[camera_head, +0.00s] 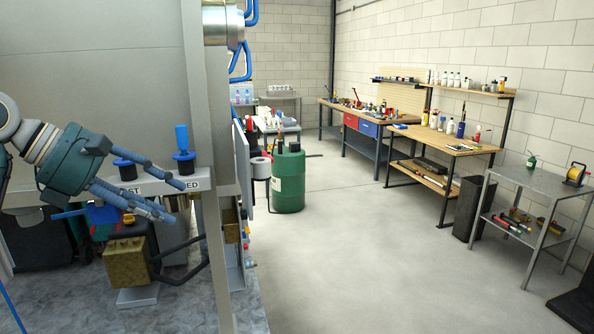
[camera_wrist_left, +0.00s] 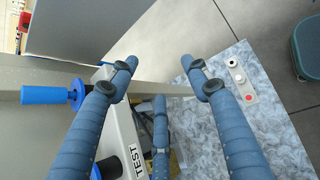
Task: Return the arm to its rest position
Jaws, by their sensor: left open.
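My left gripper (camera_head: 176,202) reaches in from the left in the head view, with its blue fingers spread. In the left wrist view its fingers (camera_wrist_left: 159,62) stand wide apart with nothing between the tips. A pale rack bar (camera_head: 153,187) carries lettering, "TEST" at its left part and "ED" visible at its right. A tube with a blue top and black collar (camera_head: 182,148) stands upright at its right part. Another blue-and-black piece (camera_head: 124,160) shows behind the fingers, partly hidden. The left wrist view shows a blue-ended tube (camera_wrist_left: 48,95) beside the left finger. My right gripper is not in view.
A brass-coloured box (camera_head: 128,264) with black hoses sits below the gripper. A grey post (camera_head: 206,240) stands close to its right. A small panel with a red button (camera_wrist_left: 240,80) lies on the mottled surface. A green drum (camera_head: 288,180) and open floor lie farther right.

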